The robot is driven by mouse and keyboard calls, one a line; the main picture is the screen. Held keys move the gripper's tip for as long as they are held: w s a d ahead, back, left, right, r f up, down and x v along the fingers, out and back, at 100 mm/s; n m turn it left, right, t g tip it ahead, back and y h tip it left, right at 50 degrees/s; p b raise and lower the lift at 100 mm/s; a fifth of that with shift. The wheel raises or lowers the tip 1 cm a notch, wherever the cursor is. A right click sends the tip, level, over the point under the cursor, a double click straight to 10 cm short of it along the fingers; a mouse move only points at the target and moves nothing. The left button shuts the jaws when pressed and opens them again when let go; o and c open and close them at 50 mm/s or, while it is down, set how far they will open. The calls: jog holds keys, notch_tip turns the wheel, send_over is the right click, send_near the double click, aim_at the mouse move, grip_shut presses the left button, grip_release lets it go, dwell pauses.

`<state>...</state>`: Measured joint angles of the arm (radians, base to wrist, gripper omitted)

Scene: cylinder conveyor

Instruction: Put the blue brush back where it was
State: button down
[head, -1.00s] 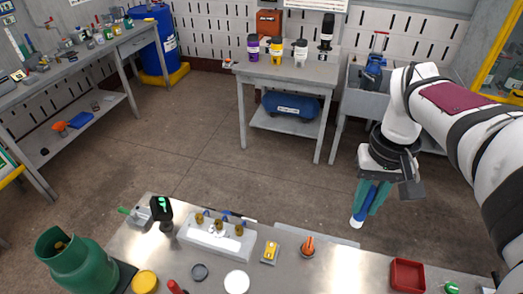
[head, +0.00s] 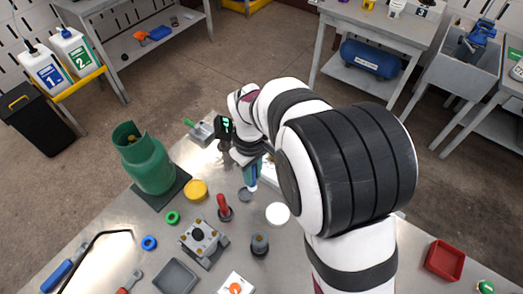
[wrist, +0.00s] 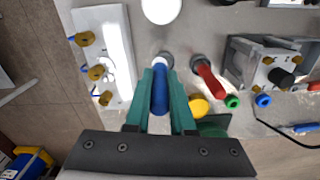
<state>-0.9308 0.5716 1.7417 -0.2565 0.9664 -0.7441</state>
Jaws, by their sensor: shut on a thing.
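The blue brush (wrist: 160,88) is in my gripper (wrist: 161,75), with its blue handle between the two green fingers in the wrist view. In the head view the brush (head: 252,183) points down, its pale end low, and my gripper (head: 250,172) is partly hidden by my own arm. A small dark grey round holder (head: 245,194) lies on the metal bench just beside the brush's lower end. It also shows in the wrist view (wrist: 165,57), just past the fingertips. I cannot tell whether the brush touches it.
A red-handled tool (head: 223,207) stands upright close by. A white disc (head: 277,213), a yellow lid (head: 196,190) and a clamp-like fixture (head: 203,240) are around it. A white block with brass knobs (wrist: 104,50) stands on the other side. A green gas bottle (head: 150,160) stands at the left.

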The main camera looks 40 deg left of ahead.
jog(key=shift+s+a+f, duration=0.15)
jog(key=shift+a+f, duration=0.15)
jog(key=shift+f, duration=0.55)
jog(key=shift+s+a+f, duration=0.1)
jog(key=shift+a+f, duration=0.25)
jog(key=shift+f, duration=0.55)
jog(key=shift+s+a+f, duration=0.15)
jog(key=shift+a+f, duration=0.15)
jog(key=shift+f, duration=0.55)
jog(key=shift+f, duration=0.1)
jog(key=c, duration=0.8)
grip_release()
jog(key=shift+o, duration=0.2)
